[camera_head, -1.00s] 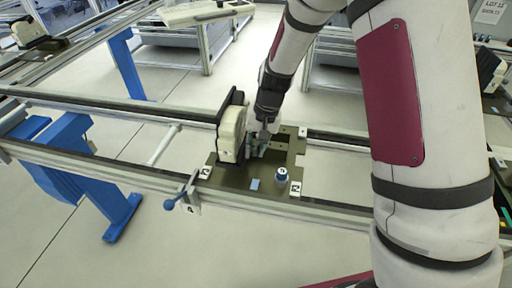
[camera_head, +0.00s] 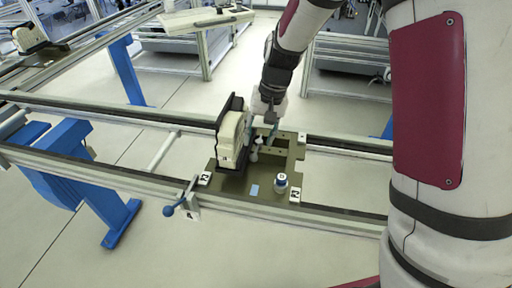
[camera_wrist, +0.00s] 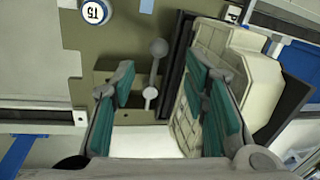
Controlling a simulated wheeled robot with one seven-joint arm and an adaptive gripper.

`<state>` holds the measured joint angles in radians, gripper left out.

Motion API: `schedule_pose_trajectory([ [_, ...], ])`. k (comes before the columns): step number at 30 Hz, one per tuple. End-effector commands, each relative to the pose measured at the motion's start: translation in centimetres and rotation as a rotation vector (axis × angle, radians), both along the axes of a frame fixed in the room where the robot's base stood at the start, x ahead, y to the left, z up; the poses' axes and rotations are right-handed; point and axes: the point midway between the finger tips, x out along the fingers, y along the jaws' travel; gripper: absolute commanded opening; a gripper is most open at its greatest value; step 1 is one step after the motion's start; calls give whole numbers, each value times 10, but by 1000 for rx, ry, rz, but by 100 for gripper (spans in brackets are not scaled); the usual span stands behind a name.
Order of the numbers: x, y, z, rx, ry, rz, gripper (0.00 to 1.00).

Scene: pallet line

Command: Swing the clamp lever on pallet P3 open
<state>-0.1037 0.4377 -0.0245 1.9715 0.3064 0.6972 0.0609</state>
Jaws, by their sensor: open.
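The pallet (camera_head: 232,184) lies across the rails of the line; its small end labels are too blurred to read surely. A grey clamp lever with a ball knob (camera_wrist: 158,48) stands out from the pallet in the wrist view, beside a cream block (camera_wrist: 238,70) with a black backing plate. The lever also shows small in the head view (camera_head: 255,155), just right of the block. My gripper (camera_wrist: 160,95) is open, its teal-padded fingers on either side of the lever's lower end in the wrist view. In the head view my gripper (camera_head: 267,133) is above the pallet; contact cannot be told.
A blue-and-white round cap (camera_head: 281,182) stands on the pallet's near right part. A blue-knobbed handle (camera_head: 178,203) sticks out from the near rail. The cream block stands close on one side of my gripper. The rail to the right (camera_head: 345,212) is clear.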

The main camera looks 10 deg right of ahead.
Motion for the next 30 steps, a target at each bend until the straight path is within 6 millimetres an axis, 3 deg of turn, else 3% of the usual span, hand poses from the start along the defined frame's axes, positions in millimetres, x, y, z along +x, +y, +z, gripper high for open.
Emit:
schedule_pose_trajectory([
  [3,0,-4,22,1,-3,-2,41],
  [9,-1,-8,42,1,-1,0,41],
  [26,-2,-9,48,1,-2,1,41],
  [30,-11,-13,66,-5,-30,10,41],
])
